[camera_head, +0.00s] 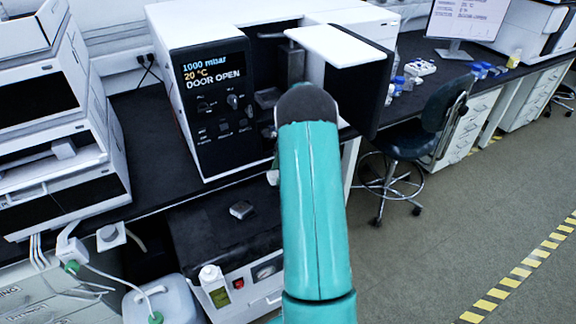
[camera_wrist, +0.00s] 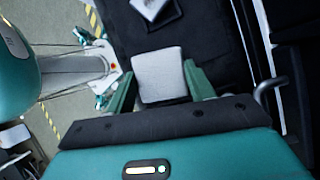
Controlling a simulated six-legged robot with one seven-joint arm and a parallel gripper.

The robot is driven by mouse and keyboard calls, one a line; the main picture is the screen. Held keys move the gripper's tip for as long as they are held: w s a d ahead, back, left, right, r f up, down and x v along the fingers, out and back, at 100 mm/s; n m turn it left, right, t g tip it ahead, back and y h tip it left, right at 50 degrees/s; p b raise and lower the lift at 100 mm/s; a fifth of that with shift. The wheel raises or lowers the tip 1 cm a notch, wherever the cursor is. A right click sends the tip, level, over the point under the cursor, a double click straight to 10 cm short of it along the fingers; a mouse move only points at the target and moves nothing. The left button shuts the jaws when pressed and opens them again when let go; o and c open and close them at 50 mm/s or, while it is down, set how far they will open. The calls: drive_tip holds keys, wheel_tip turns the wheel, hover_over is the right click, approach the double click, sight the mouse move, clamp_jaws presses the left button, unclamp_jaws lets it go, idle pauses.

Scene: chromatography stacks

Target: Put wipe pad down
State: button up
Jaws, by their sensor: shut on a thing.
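In the wrist view, my gripper (camera_wrist: 160,88) is shut on the wipe pad (camera_wrist: 160,73), a pale grey-white square pad. A green finger is at each side of it. A dark surface lies beyond the pad; I cannot tell the gap between them. In the head view, my teal arm hides the gripper and the pad.
The white instrument (camera_head: 190,35) reads "DOOR OPEN"; its door (camera_head: 352,85) stands open beside my arm. A low dark-topped unit (camera_head: 190,225) carries a small grey object (camera_head: 242,210). A chair (camera_head: 440,115) is at right.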

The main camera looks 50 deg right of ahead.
drive_tip(key=w+a+f+n+g+h, duration=0.2)
drive_tip(key=a+n, duration=0.6)
drive_tip(key=a, duration=0.4)
drive_tip(key=w+a+f+n+g+h, duration=0.2)
drive_tip(key=a+n, duration=0.6)
drive_tip(key=a, duration=0.4)
drive_tip(key=w+a+f+n+g+h, duration=0.1)
drive_tip(key=w+a+f+n+h, duration=0.1)
drive_tip(key=a+n, duration=0.6)
drive_tip(key=shift+w+a+f+n+g+h, duration=0.1)
drive_tip(key=shift+w+a+n+g+h, duration=0.2)
drive_tip(key=shift+a, duration=0.45)
drive_tip(key=shift+w+a+f+m+t+h, duration=0.15)
drive_tip(key=shift+a+h, duration=0.2)
drive_tip(key=shift+a, duration=0.45)
drive_tip(key=shift+w+a+n+g+h, duration=0.25)
drive_tip(key=shift+a+h, duration=0.1)
drive_tip(key=shift+a, duration=0.4)
drive_tip(key=shift+s+d, duration=0.1)
